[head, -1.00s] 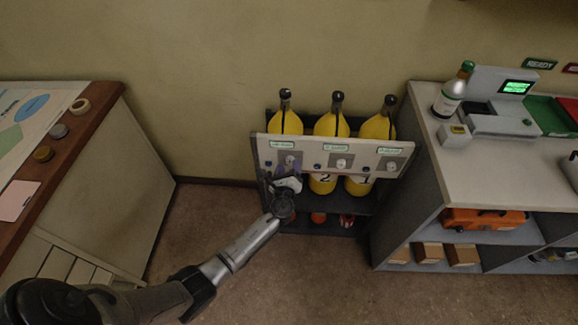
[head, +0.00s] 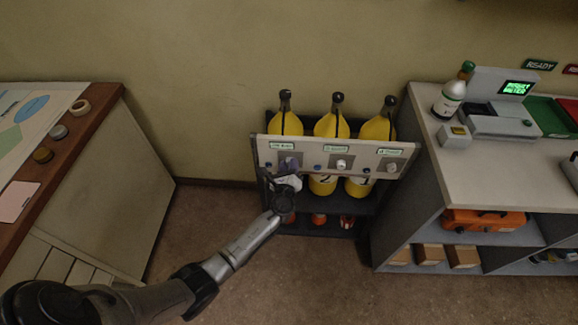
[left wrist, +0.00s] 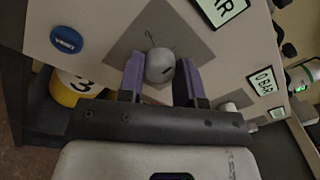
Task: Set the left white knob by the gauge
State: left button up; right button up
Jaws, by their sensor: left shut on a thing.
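The left white knob (left wrist: 160,65) sits on a grey square of the pale panel (head: 322,158) in front of the yellow bottles. My left gripper (head: 287,168) is at the panel's left end; in the left wrist view its two purple fingers (left wrist: 161,82) are shut on the knob's sides. In the head view the gripper hides the knob. A lit green-edged gauge readout (head: 283,145) is above this knob, too small to read surely; the left wrist view shows only its end, "AR" (left wrist: 222,8). My right gripper is not in view.
Two more white knobs, middle (head: 341,165) and right (head: 392,167), have their own readouts; the neighbouring one reads "0 BAR" (left wrist: 263,80). A blue vent button (left wrist: 67,39) is close to the held knob. A grey shelf counter (head: 480,165) stands close on the right.

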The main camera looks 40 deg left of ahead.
pick_arm(q)
jog(key=shift+f+n+b, duration=0.2)
jog(key=shift+n+b, duration=0.3)
jog(key=shift+b, duration=0.3)
jog(key=shift+c, duration=0.3)
jog(key=shift+n+y+b, duration=0.4)
jog(key=shift+n+b, duration=5.15)
jog(key=shift+n, duration=0.05)
jog(key=o, duration=0.9)
jog(key=shift+o, duration=0.2)
